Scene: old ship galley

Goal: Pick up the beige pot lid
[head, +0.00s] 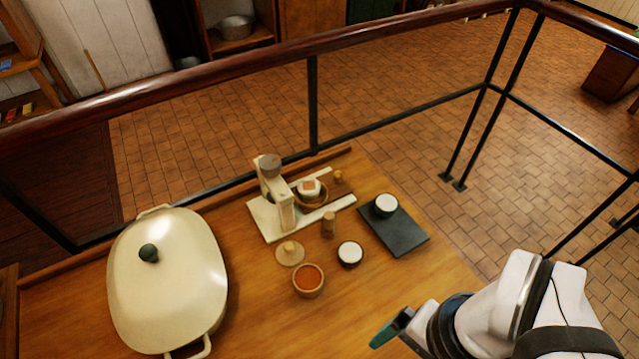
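The beige pot lid (178,290) is large, oval and glossy, with a dark green round knob (148,253) on its upper part. It sits on a beige pot at the left of the wooden table. Pot handles show at its top and bottom ends; the lid hides most of the pot. My gripper (388,330) is at the lower right, well to the right of the lid and apart from it. Its dark, teal-edged tip points left. Nothing shows in it, and I cannot tell whether its fingers are apart.
Between lid and gripper on the table (260,340) are a bowl of orange-red contents (308,280), a small wooden lid (289,253), a dark cup (350,254) and a wooden peg. Behind stand a cream stand (285,215) and a dark slate (405,238). A railing (313,105) borders the table.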

